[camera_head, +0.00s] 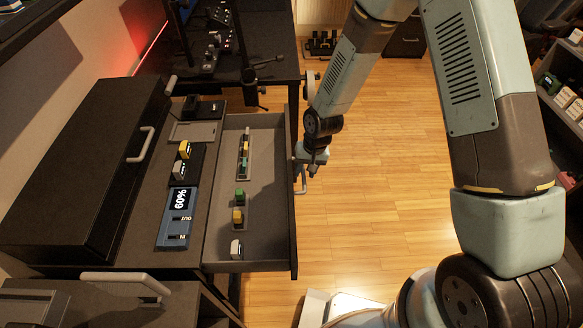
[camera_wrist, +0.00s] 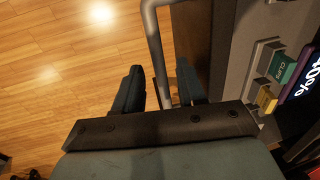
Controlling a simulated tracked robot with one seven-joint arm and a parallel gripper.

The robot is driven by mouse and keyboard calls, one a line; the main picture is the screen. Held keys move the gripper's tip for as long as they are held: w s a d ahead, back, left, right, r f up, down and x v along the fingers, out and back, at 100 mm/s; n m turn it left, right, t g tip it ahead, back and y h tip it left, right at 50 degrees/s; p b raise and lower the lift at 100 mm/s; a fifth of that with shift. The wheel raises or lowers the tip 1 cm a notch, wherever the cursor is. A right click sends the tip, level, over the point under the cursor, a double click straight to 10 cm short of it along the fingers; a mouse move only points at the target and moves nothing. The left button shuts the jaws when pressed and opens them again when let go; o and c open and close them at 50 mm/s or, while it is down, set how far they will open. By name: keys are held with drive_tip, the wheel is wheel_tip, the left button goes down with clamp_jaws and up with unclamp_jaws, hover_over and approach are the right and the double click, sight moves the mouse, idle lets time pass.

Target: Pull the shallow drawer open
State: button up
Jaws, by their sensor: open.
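The shallow drawer (camera_head: 270,190) stands pulled out to the right of the dark cabinet in the head view, its grey inside exposed. Its grey bar handle (camera_head: 301,184) is on the drawer's right-hand front. My gripper (camera_head: 313,162) is at this handle, beyond the drawer front. In the wrist view, my gripper (camera_wrist: 158,84) is open, and the handle bar (camera_wrist: 154,40) runs between its two fingers. I cannot tell whether either finger touches the bar. The lower end of the bar is hidden behind the gripper body in the wrist view.
Small coloured blocks (camera_head: 239,197) sit in the drawer. A blue panel reading 60% (camera_head: 176,217) lies on the cabinet top, beside a black box (camera_head: 85,165) with a handle. Clear wooden floor (camera_head: 370,190) lies right of the drawer. A shelf (camera_head: 566,95) stands far right.

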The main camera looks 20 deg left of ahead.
drive_tip(key=shift+w+d+r, duration=0.1)
drive_tip(key=shift+w+r, duration=0.1)
drive_tip(key=shift+r, duration=0.4)
wheel_tip(320, 180, up, 12)
drive_tip(key=d, duration=0.2)
drive_tip(key=shift+w+d, duration=0.15)
drive_tip(key=shift+w, duration=0.1)
drive_tip(key=shift+r, duration=0.1)
